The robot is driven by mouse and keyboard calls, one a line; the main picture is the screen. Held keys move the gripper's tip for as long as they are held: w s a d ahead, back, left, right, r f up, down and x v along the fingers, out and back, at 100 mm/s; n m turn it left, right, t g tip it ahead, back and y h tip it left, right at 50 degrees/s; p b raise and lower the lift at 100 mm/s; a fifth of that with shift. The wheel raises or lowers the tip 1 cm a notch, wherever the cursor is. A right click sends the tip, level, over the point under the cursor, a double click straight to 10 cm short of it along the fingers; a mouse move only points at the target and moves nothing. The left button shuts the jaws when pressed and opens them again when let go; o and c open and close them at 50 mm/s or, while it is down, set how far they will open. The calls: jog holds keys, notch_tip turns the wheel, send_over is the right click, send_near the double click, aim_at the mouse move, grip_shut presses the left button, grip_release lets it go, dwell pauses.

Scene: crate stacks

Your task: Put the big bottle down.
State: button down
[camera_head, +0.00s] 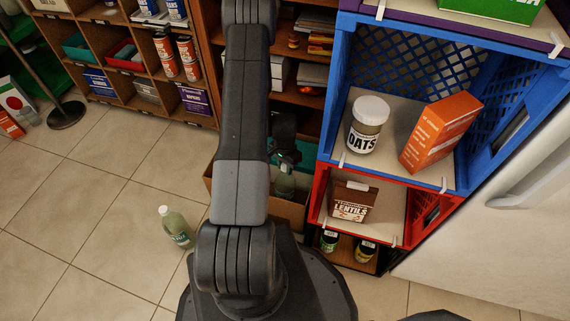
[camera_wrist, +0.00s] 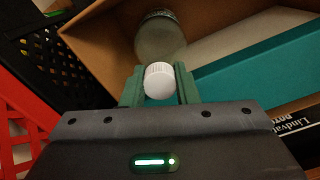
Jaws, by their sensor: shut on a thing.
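My gripper (camera_wrist: 158,88) is shut on a bottle with a white cap and a greenish, see-through body (camera_wrist: 160,38). Its green fingers are on both sides of the cap. The bottle (camera_head: 285,184) is in or just over an open cardboard box (camera_head: 294,214), partly hidden by my arm in the head view. I cannot tell whether its base touches the box floor. A second greenish bottle (camera_head: 174,227) with a white cap stands upright on the tiled floor, left of my arm.
A red crate (camera_head: 399,238) and a blue crate (camera_head: 452,186) holding groceries are stacked right of the box. A teal item (camera_wrist: 262,62) lies beside the held bottle in the wrist view. Wooden shelves (camera_head: 203,116) stand behind. Floor at the left is mostly clear.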

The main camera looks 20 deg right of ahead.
jog(key=c, duration=1.1)
grip_release()
notch_tip(320, 180, up, 12)
jog(key=p, duration=0.3)
jog(key=shift+r, duration=0.1)
